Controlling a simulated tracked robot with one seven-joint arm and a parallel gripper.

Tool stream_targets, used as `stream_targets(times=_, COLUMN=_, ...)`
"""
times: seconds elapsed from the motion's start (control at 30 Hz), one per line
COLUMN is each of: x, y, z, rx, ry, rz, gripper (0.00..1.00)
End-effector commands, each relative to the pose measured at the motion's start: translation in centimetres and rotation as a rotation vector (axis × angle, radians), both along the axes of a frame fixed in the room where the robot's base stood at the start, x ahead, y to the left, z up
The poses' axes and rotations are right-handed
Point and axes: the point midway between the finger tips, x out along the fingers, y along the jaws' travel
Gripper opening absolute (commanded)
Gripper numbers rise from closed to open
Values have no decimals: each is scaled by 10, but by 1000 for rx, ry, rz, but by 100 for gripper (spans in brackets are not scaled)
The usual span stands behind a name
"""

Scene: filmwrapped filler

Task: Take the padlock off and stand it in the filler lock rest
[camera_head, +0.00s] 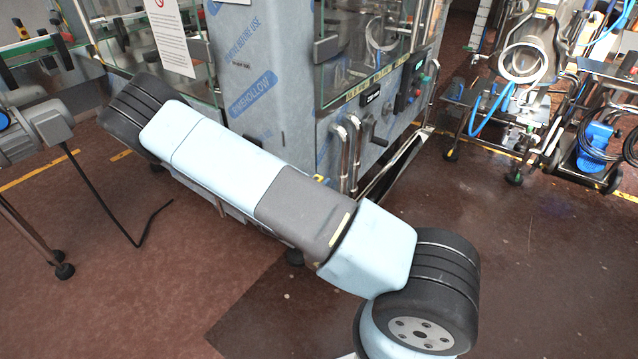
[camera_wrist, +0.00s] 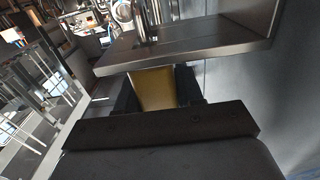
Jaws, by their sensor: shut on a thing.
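In the wrist view, a brass-coloured padlock body (camera_wrist: 152,88) sits between the two dark fingers of my gripper (camera_wrist: 157,87), which is shut on it. A grey metal plate (camera_wrist: 190,42) lies just above the padlock in the picture and hides its upper end. Shiny upright metal parts (camera_wrist: 145,22) show above the plate; I cannot tell whether they belong to the padlock's shackle. In the head view, my arm reaches to the upper left across the film-wrapped filler (camera_head: 252,50), and my gripper and the padlock do not show. I cannot identify the lock rest.
The filler's bent metal pipes (camera_head: 345,150) and control panel (camera_head: 415,78) stand right of my arm. A grey motor unit (camera_head: 38,130) is at the left. A trolley with blue hoses (camera_head: 500,110) stands at the back right. The floor at the lower right is clear.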

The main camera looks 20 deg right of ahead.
Motion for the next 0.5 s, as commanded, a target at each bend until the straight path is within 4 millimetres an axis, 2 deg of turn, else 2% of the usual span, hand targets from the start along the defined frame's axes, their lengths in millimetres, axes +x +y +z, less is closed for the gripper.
stream_targets(times=0.5, x=0, y=0, z=-3, rx=0, ry=0, rz=0, gripper=1)
